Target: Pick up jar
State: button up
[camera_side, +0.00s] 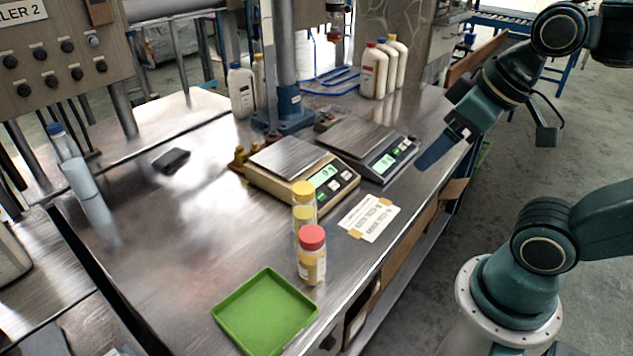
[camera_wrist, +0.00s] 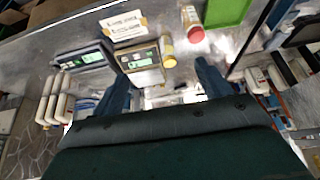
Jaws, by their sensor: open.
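A jar with a red lid (camera_side: 312,255) stands upright on the steel table beside the green tray; its red lid also shows in the wrist view (camera_wrist: 194,35). A jar with a yellow lid (camera_side: 304,198) stands just behind it, close to the front scale; it also shows in the wrist view (camera_wrist: 168,61). My gripper (camera_side: 430,160) is above the table's right edge, well to the right of both jars. In the wrist view its two blue fingers (camera_wrist: 161,85) are spread apart with nothing held between them.
An empty green tray (camera_side: 265,312) lies in front. A beige scale (camera_side: 300,178) and a dark scale (camera_side: 372,150) stand behind the jars. A label card (camera_side: 369,217) lies right of the jars. White bottles (camera_side: 375,72) stand at the back. The table's left part is mostly clear.

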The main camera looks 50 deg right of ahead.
jog(key=n+g, duration=0.6)
jog(key=n, duration=1.1)
send_near(310, 235)
jog(key=shift+s, duration=0.2)
jog(key=shift+a+f, duration=0.1)
jog(key=shift+f, duration=0.1)
jog(key=shift+f, duration=0.1)
jog(key=shift+f, duration=4.2)
jog(key=shift+f, duration=0.1)
